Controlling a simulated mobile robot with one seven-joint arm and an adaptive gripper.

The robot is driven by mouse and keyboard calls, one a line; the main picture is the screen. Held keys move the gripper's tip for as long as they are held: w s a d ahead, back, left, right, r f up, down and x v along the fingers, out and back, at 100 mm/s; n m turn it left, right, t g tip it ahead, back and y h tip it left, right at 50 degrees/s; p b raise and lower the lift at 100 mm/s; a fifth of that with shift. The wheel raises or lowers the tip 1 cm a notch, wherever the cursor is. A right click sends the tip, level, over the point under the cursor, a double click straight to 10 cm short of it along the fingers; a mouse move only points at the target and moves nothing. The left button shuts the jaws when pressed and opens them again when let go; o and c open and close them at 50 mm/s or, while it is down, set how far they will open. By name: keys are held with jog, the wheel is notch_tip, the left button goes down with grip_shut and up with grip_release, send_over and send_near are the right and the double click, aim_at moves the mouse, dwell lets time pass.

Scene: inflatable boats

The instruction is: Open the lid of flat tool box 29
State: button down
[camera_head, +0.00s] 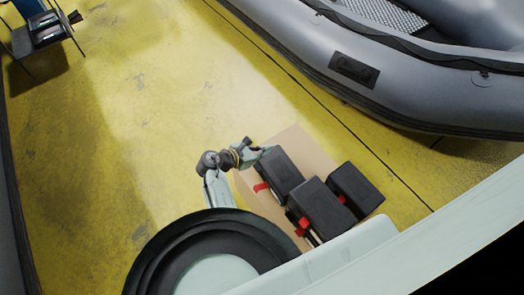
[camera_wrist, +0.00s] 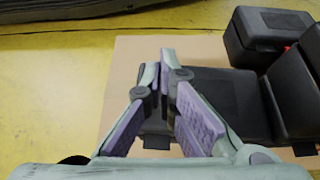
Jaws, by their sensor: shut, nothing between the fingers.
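Three black tool boxes with red latches sit close together on a tan board (camera_head: 290,145). No number is readable, so I cannot tell which is box 29. The nearest box to my gripper (camera_head: 268,150) is the left one (camera_head: 279,168); a middle box (camera_head: 321,208) and a right box (camera_head: 356,187) lie beyond. In the wrist view my gripper (camera_wrist: 163,62) is shut and empty, its fingers in front of a black box (camera_wrist: 225,95) and hiding part of it. That box's lid looks closed. Whether the fingertips touch it is unclear.
In the wrist view two more black boxes (camera_wrist: 265,38) stand at the right, close beside the first. A large grey inflatable boat (camera_head: 400,75) lies at the upper right. Yellow floor (camera_head: 140,120) is open left of the board.

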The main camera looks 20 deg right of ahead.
jog(key=shift+w+d+r, duration=0.15)
jog(key=shift+d+r, duration=0.15)
jog(key=shift+d, duration=0.4)
jog(key=shift+d, duration=0.1)
jog(key=shift+w+d+r, duration=0.15)
jog(key=shift+d+r, duration=0.05)
jog(key=shift+d, duration=0.4)
jog(key=shift+w+d+r, duration=0.1)
jog(key=shift+d+r, duration=0.05)
jog(key=shift+d, duration=0.45)
jog(key=shift+w+d, duration=0.2)
jog(key=shift+d, duration=0.95)
jog(key=shift+d, duration=0.1)
jog(key=shift+w+d+f, duration=0.1)
jog(key=shift+w+d, duration=0.05)
jog(key=shift+d, duration=0.4)
jog(key=shift+w+d+f, duration=0.1)
jog(key=shift+d, duration=0.4)
